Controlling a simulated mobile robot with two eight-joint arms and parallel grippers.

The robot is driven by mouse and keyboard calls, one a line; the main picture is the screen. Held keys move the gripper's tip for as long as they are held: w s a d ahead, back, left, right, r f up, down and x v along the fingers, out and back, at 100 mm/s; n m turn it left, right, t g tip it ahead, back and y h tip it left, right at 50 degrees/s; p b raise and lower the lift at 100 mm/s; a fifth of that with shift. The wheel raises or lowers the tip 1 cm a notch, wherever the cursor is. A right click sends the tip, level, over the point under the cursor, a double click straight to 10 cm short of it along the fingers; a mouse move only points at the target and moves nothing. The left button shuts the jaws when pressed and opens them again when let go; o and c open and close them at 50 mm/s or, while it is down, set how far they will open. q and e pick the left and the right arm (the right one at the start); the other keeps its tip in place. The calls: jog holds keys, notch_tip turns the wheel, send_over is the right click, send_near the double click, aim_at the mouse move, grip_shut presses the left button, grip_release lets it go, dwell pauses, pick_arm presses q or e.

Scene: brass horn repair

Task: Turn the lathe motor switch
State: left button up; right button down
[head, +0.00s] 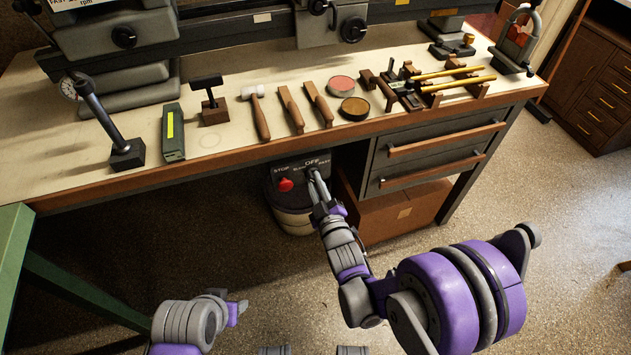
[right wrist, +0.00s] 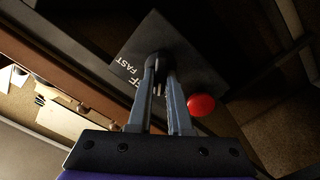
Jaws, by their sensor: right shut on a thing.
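The lathe motor switch is on a dark panel (head: 284,171) below the bench's front edge. The panel is marked STOP, OFF, SLOW and FAST and carries a red stop button (head: 285,184). My right gripper (head: 314,176) is at the panel, to the right of the button. In the right wrist view, its two fingers (right wrist: 160,75) are shut on the dark switch knob (right wrist: 155,62); the red button (right wrist: 201,105) is beside them. The fingers hide part of the lettering, and the knob's pointing direction is unclear. My left gripper (head: 238,308) is low in the head view, away from the bench; its jaw gap cannot be made out.
The drawers (head: 440,145) and a cardboard box (head: 400,212) are close to the right of my right arm.

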jog(key=shift+n, duration=0.3)
jog(key=c, duration=0.8)
grip_release()
jog(key=shift+c, duration=0.2)
jog(key=v, duration=1)
jog(key=shift+s, duration=0.4)
jog(key=shift+d, duration=0.1)
